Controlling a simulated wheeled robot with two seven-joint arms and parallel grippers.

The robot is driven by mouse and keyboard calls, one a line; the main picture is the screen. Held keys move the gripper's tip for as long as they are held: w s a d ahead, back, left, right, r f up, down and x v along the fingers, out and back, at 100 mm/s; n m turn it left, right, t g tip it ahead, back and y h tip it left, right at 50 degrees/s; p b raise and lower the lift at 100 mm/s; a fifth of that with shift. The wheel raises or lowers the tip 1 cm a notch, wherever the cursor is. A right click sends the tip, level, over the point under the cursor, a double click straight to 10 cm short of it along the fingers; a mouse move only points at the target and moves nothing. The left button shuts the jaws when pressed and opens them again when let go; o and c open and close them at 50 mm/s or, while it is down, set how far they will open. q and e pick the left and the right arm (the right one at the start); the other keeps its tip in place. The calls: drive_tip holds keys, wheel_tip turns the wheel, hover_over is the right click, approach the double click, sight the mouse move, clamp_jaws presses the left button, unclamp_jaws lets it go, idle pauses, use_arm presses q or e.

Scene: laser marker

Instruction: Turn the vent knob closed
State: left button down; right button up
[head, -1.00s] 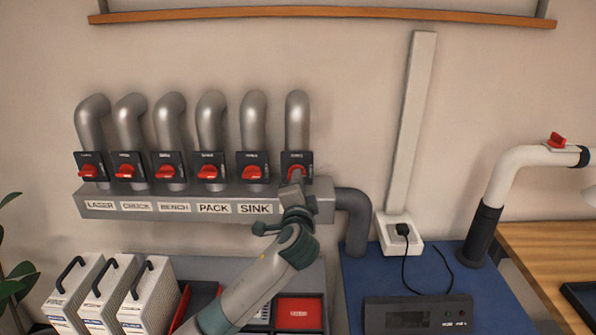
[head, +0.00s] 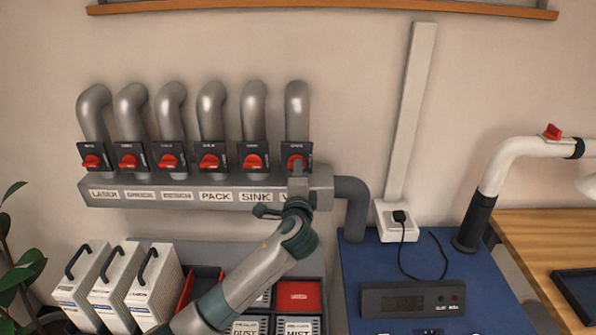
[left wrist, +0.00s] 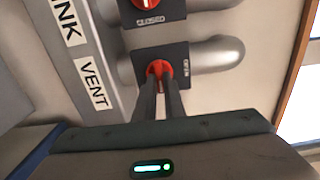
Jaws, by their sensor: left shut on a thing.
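The vent knob (head: 296,160) is the red knob on the dark plate at the right end of a row of similar knobs, each below a grey pipe. My left gripper (head: 297,168) reaches up to it from below, its arm covering part of the label under it. In the left wrist view, the two dark fingers (left wrist: 159,88) are shut on the red vent knob (left wrist: 158,68), beside the "VENT" label (left wrist: 93,84). The fingers hide part of the knob, so its exact angle is hard to tell. My right gripper is not in view.
The sink knob (head: 255,161) is just left of the vent knob. The grey manifold box (head: 130,194) runs below the knobs. White canisters (head: 152,285) and a red bin (head: 298,294) stand below. A power outlet (head: 397,222) is at the right.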

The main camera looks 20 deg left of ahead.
use_arm(q)
drive_tip(key=c, duration=1.8)
unclamp_jaws()
drive_tip(key=shift+c, duration=0.2)
drive_tip(key=shift+s+d, duration=0.1)
drive_tip(key=b+v, duration=0.4)
drive_tip(key=v, duration=1.3)
drive_tip(key=shift+b, duration=0.4)
drive_tip(key=shift+s, duration=0.1)
